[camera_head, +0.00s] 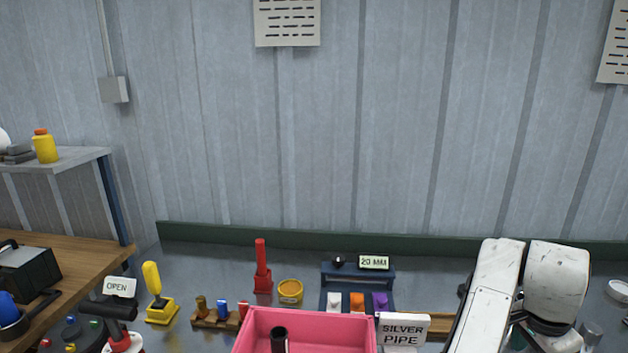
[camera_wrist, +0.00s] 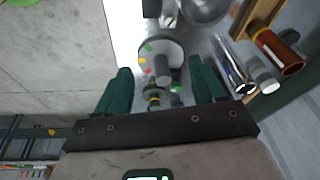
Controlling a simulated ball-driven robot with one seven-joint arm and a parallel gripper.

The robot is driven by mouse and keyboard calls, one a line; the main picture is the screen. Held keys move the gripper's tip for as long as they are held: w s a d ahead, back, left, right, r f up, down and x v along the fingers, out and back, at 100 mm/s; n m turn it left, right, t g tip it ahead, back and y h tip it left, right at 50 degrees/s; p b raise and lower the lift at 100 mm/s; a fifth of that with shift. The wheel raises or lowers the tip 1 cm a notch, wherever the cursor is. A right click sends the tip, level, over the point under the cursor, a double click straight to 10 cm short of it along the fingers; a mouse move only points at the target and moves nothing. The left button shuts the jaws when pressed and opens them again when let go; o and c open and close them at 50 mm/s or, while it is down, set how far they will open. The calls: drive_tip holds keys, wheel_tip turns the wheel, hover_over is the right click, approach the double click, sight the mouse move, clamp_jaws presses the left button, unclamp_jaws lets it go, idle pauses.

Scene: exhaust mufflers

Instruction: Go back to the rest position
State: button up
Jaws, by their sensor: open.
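My gripper (camera_wrist: 162,88) shows in the wrist view with its two dark green fingers spread apart and nothing between them. Beyond the fingers is a round grey piece (camera_wrist: 160,50) with coloured spots on it; it looks apart from the fingers. In the head view my white arm is at the lower right, over the bench, and my gripper is out of frame there.
A pink bin (camera_head: 305,318) with a dark cylinder (camera_head: 279,338) stands at the front middle, beside a "SILVER PIPE" sign (camera_head: 403,328). Behind are a red upright tool (camera_head: 262,270) and a blue stand (camera_head: 357,285). The wrist view shows a brown-red cylinder (camera_wrist: 277,52) at right.

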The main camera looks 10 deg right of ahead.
drive_tip(key=s+a+f+n+t+h, duration=0.1)
drive_tip(key=s+a+f+n, duration=0.2)
drive_tip(key=s+f+n, duration=0.8)
drive_tip(key=s+a+f+n+y, duration=0.3)
drive_tip(key=s+a+f+n, duration=0.3)
drive_tip(key=s+a+f, duration=0.3)
drive_tip(key=s+a, duration=0.4)
drive_tip(key=a, duration=0.1)
drive_tip(key=shift+a+f+n+y, duration=0.15)
drive_tip(key=shift+a+n+y, duration=0.15)
drive_tip(key=shift+n+y, duration=0.1)
